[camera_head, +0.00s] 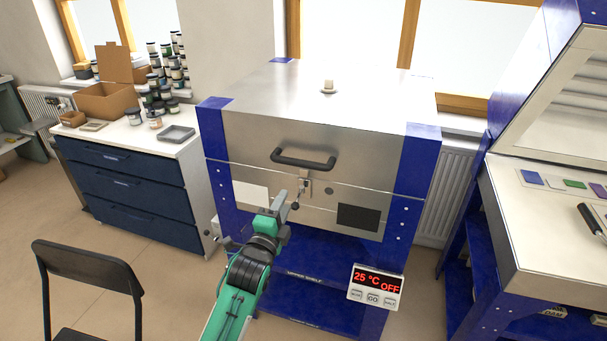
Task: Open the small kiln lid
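The small kiln (255,146) is a metal box with blue corner panels, and its lid (270,95) lies closed on top. A black bar handle (303,161) is on the lid's front face, with a latch (305,187) below it. My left gripper (290,197) is in front of the kiln, just below the handle and close to the latch. I cannot tell whether it touches the latch or whether its fingers are open. My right gripper is not in view.
A control box (375,287) at the kiln's lower front reads 25 °C OFF. A blue drawer cabinet (125,180) with jars and boxes stands left. A black chair (85,275) is at the lower left. A small pale block (328,86) sits on the lid.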

